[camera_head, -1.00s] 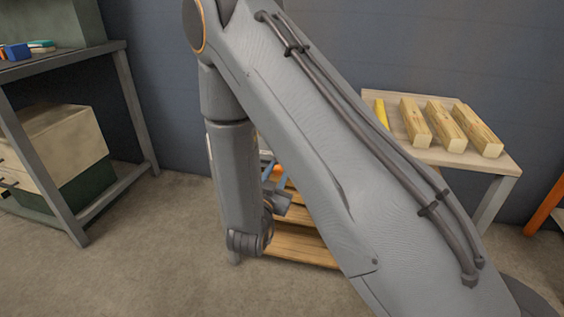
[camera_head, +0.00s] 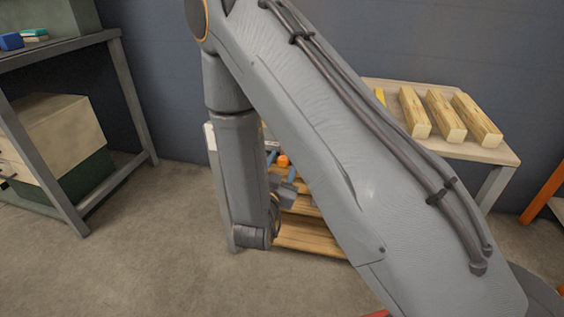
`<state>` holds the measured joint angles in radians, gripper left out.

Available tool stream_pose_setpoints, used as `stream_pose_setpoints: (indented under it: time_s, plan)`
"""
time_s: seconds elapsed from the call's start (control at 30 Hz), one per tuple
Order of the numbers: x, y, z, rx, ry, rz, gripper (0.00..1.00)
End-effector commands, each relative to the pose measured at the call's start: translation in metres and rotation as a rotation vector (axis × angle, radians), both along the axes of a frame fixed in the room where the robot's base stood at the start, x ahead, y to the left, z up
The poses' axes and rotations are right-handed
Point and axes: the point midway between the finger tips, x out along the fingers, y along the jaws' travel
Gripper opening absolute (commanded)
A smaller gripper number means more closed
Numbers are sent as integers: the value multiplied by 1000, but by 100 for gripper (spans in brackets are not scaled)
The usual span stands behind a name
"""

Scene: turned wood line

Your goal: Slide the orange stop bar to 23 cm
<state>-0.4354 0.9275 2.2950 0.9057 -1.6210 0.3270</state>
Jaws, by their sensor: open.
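A small orange piece (camera_head: 283,161), which looks like part of the stop bar, shows in the gap between my arm links. The rest of it is hidden behind my arm. My gripper (camera_head: 281,169) points away from the view, with two bluish fingers apart and the orange piece seen between their tips. I cannot tell whether the fingers are around it or short of it. No scale or centimetre marks are readable.
A wooden slatted stand (camera_head: 308,238) is partly hidden behind my arm. A grey bench (camera_head: 75,48) stands at left, with clear floor in front.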

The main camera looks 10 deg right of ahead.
Motion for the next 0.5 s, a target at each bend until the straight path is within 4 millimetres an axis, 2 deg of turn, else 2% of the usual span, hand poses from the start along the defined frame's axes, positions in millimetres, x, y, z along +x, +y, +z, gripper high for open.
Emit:
stream_pose_setpoints:
  time_s: [0.3,0.5]
  plan:
    - [-44,24,0,-2,3,6,44]
    - [-61,33,0,0,0,3,44]
